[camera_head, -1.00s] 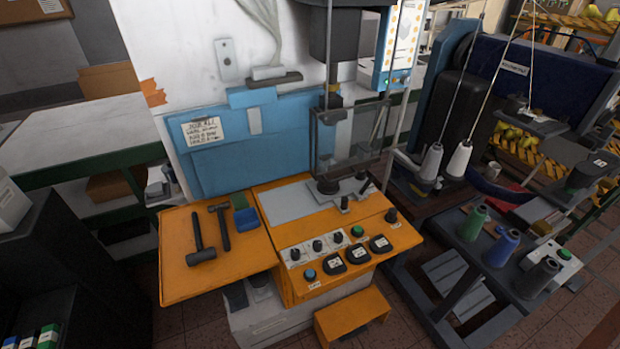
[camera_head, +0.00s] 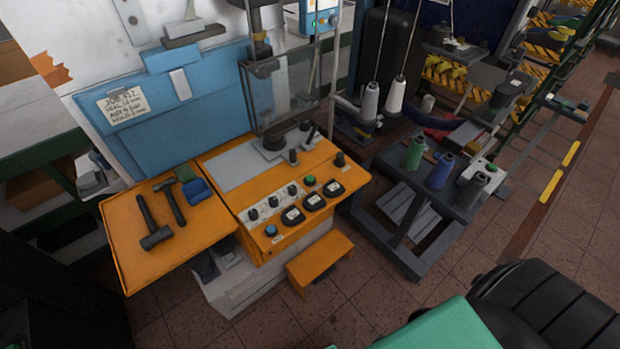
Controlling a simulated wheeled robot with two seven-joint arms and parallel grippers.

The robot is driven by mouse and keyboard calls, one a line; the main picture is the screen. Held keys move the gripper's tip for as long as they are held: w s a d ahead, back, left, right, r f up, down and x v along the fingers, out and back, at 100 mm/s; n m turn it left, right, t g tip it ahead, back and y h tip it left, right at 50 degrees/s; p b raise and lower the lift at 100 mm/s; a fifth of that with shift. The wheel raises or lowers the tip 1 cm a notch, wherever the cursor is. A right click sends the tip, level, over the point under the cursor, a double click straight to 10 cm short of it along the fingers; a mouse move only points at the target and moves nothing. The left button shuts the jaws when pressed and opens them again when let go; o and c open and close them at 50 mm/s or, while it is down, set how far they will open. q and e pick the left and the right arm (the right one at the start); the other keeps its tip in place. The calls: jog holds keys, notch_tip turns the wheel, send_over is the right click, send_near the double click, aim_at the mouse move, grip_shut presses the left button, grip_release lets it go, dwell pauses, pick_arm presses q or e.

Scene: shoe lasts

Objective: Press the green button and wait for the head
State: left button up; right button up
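The orange press machine (camera_head: 285,238) stands in the middle of the view. A small round green button (camera_head: 310,181) sits on its sloped front panel, at the back right of the control rows. A clear guard (camera_head: 287,88) stands around the column. Neither of my grippers is in view.
Hammers (camera_head: 152,222) lie on the orange side shelf. A dark table with thread cones (camera_head: 440,171) stands right. An orange step (camera_head: 319,262) is in front.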

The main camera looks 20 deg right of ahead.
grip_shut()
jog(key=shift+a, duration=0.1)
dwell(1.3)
